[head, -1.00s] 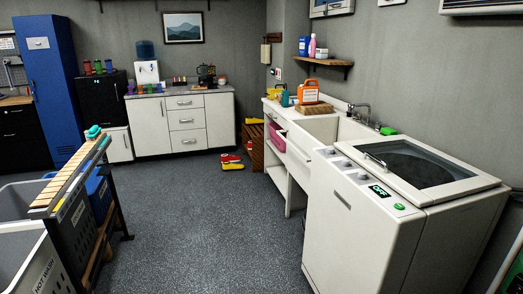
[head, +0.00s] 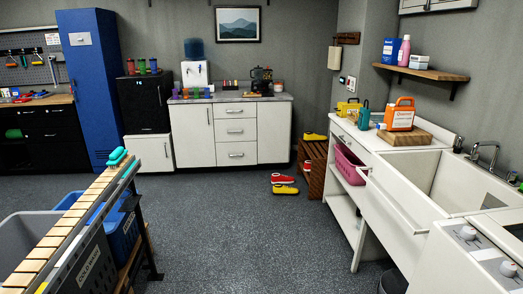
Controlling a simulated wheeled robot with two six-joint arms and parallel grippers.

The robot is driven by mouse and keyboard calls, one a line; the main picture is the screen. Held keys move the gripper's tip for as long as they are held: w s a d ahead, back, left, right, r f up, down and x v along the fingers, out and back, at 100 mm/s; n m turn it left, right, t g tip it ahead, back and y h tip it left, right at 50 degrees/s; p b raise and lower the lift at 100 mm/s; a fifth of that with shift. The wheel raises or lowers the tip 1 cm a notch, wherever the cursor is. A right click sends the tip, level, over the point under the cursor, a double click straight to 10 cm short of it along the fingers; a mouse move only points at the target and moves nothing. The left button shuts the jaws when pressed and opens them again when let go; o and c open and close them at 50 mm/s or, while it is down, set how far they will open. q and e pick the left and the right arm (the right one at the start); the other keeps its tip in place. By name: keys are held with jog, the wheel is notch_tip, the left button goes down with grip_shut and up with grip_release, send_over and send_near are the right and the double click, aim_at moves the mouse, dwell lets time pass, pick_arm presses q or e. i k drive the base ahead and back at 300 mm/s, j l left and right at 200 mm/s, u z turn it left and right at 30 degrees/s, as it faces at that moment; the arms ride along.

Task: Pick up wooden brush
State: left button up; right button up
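I cannot pick out a wooden brush with certainty in the head view. A wooden block or board (head: 418,137) lies on the white sink counter (head: 378,142), beneath and beside an orange jug (head: 399,114); its exact kind is unclear. Small tools hang on the pegboard (head: 36,69) at the far left, too small to tell apart. Neither of my grippers shows in this view.
A sink (head: 445,180) and part of a white washing machine (head: 470,255) stand on the right. A slatted rack with bins (head: 122,225) stands on the left. Shoes (head: 284,190) lie near the back cabinet (head: 235,135). The grey floor between is open.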

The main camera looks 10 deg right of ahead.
aim_at(352, 120)
jog(key=i+z, duration=0.1)
jog(key=i, duration=0.85)
jog(key=i+j+z, duration=0.1)
jog(key=i, duration=0.9)
jog(key=i+z, duration=0.2)
jog(key=i, duration=0.45)
jog(key=i+z, duration=0.2)
jog(key=i, duration=0.4)
jog(key=i+j+z, duration=0.2)
jog(key=i, duration=0.4)
